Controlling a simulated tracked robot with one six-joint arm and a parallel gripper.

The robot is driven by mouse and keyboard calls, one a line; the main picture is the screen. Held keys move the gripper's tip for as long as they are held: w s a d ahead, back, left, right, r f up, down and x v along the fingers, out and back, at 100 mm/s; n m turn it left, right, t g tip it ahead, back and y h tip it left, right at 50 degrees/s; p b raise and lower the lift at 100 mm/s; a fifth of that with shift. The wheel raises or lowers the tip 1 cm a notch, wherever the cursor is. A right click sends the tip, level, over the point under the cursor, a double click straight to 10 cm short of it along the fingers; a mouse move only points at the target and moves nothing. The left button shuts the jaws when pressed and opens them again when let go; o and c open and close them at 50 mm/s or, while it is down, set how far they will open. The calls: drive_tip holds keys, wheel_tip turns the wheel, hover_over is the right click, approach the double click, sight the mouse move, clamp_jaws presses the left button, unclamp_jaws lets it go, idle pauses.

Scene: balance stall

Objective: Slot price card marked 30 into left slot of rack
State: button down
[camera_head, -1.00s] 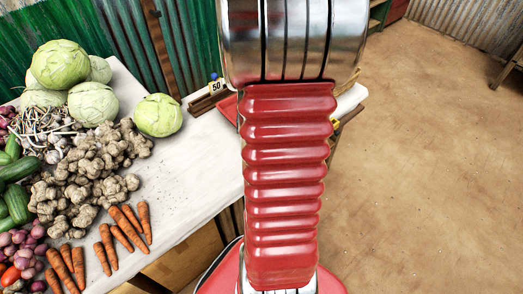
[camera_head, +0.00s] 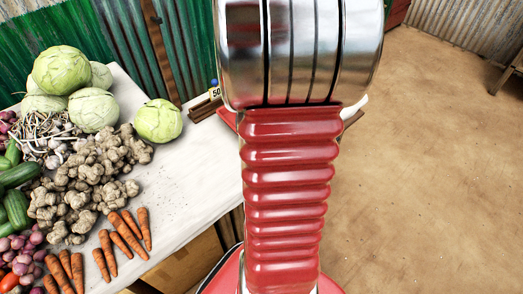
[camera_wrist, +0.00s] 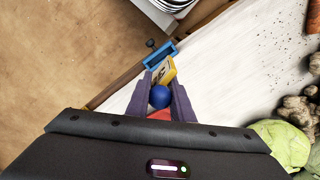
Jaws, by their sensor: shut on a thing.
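In the wrist view my gripper (camera_wrist: 160,88) is shut on the blue ball knob (camera_wrist: 159,97) of a yellow price card (camera_wrist: 165,71). A dark marking on the card is partly visible, but I cannot read it fully. A blue frame (camera_wrist: 157,55) lies just beyond the card; I cannot tell whether card and frame touch. In the head view part of a brown wooden rack (camera_head: 203,109) shows left of my arm, with a card marked 50 (camera_head: 213,92) at it. My arm hides the rest of the rack and my gripper there.
The white table (camera_head: 195,160) holds cabbages (camera_head: 158,121), ginger (camera_head: 85,175), carrots (camera_head: 122,232) and other vegetables on its left. Something red shows beside the rack, partly behind my arm. Open floor (camera_head: 440,170) lies to the right.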

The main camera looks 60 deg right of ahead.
drive_tip(key=w+a+r+n, duration=0.1)
drive_tip(key=w+a+n, duration=0.3)
drive_tip(key=w+a, duration=0.65)
drive_tip(key=w+a+n, duration=0.5)
drive_tip(key=w+a, duration=0.3)
drive_tip(key=w, duration=0.6)
drive_tip(key=w+a+n, duration=0.2)
drive_tip(key=w+a, duration=0.3)
drive_tip(key=a, duration=0.7)
drive_tip(key=shift+w+r+n, duration=0.15)
drive_tip(key=shift+n, duration=0.15)
drive_tip(key=shift+a, duration=0.1)
